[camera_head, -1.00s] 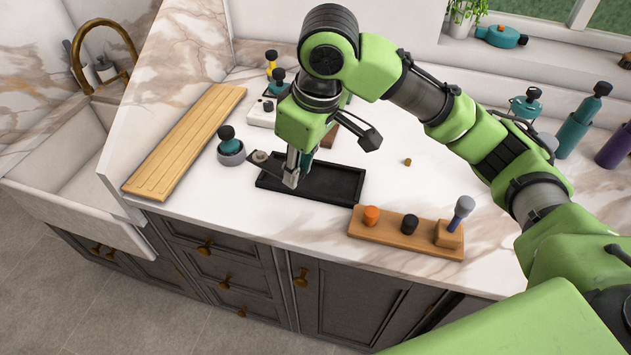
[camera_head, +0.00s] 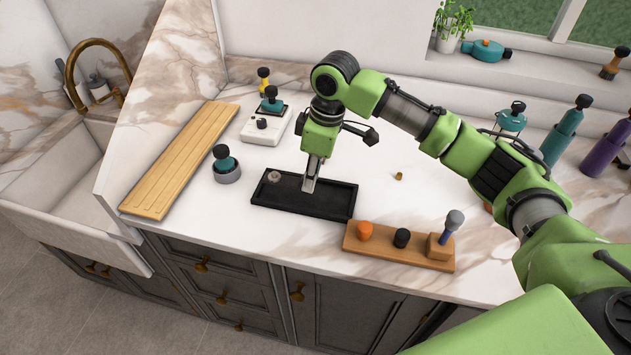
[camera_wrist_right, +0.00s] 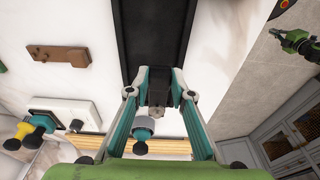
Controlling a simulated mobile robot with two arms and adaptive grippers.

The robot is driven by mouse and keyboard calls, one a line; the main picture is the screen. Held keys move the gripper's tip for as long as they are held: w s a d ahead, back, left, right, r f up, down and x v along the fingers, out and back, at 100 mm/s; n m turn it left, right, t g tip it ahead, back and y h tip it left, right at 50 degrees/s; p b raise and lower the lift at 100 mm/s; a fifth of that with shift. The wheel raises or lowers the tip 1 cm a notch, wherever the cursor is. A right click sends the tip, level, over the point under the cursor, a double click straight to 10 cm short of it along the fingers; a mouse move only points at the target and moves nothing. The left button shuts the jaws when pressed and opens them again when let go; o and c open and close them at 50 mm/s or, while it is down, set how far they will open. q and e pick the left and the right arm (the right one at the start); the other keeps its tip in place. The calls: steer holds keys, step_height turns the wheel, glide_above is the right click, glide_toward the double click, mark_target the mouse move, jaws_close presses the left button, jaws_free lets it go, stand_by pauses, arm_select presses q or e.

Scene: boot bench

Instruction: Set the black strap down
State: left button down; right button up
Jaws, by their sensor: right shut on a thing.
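My right gripper (camera_head: 311,188) points straight down over the black tray (camera_head: 335,207). It is shut on the black strap, whose dark body (camera_wrist_right: 158,90) shows between the fingertips in the right wrist view. The strap's round metal end (camera_head: 273,176) shows at the left side of the tray. The strap's dark body is hard to tell from the tray in the head view, and I cannot tell whether it touches the tray floor. A small green and black shape at the right of the wrist view looks like my left gripper (camera_wrist_right: 292,40); its jaws are too small to read.
A teal-topped knob in a grey cup (camera_head: 227,172) stands left of the tray, beside a wooden board (camera_head: 180,160). A white device (camera_head: 265,127) is behind. A wooden rack (camera_head: 385,246) with several pegs lies front right. A small brown piece (camera_head: 398,176) lies on open marble.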

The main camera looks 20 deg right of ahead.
mark_target(313, 196)
steer(key=shift+w+d+f, duration=0.35)
steer(key=shift+f, duration=0.25)
steer(key=f+p, duration=0.1)
steer(key=f, duration=0.2)
steer(key=shift+w+d+p, duration=0.15)
steer(key=shift+d+p, duration=0.15)
steer(key=shift+p, duration=0.05)
steer(key=shift+f, duration=0.4)
steer(key=shift+f, duration=0.1)
steer(key=o, duration=1.1)
steer(key=r, duration=0.4)
steer(key=d+r+b, duration=0.1)
steer(key=r, duration=0.3)
steer(key=s+r+b, duration=0.1)
steer(key=r, duration=0.3)
steer(key=shift+d, duration=0.3)
steer(key=shift+s, duration=0.15)
